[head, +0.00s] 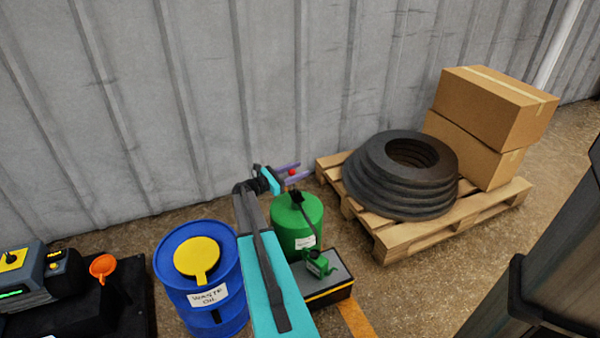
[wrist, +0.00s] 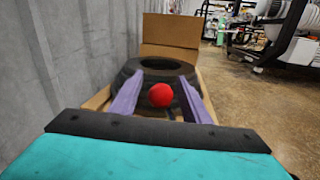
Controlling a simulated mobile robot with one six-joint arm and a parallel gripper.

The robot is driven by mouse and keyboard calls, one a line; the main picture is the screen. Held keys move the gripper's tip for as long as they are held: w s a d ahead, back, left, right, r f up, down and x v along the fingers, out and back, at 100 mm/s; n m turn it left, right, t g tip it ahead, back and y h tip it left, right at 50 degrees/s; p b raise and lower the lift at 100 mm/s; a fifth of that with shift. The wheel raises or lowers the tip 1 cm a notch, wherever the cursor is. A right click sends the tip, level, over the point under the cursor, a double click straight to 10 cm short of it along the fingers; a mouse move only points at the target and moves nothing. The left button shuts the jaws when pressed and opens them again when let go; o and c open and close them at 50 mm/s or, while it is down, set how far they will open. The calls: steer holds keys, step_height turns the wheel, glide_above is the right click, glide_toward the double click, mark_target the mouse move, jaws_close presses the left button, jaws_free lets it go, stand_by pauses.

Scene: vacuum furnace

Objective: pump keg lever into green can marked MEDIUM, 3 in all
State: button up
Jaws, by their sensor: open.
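The green keg (head: 290,232) stands on the floor by the wall, with a black pump fitting on top and a white label. A red ball knob, apparently the lever's end, shows in the head view (head: 292,172) and in the wrist view (wrist: 160,95). My gripper (head: 291,172) is open above the keg. Its purple fingers (wrist: 160,80) lie either side of the knob with gaps visible. The lever's rod is mostly hidden. A small green can (head: 318,266) stands on a grey-black box in front of the keg; its label is too small to read.
A blue waste oil drum (head: 215,318) with a yellow lid (head: 198,258) stands left of my arm. An orange funnel (head: 103,266) is farther left. A pallet (head: 400,242) with stacked tyres (head: 390,190) and cardboard boxes (head: 490,105) stands right. A corrugated wall (head: 200,100) closes the back.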

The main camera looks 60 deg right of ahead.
steer(key=shift+s+d, duration=0.2)
steer(key=shift+d, duration=0.15)
jaws_close()
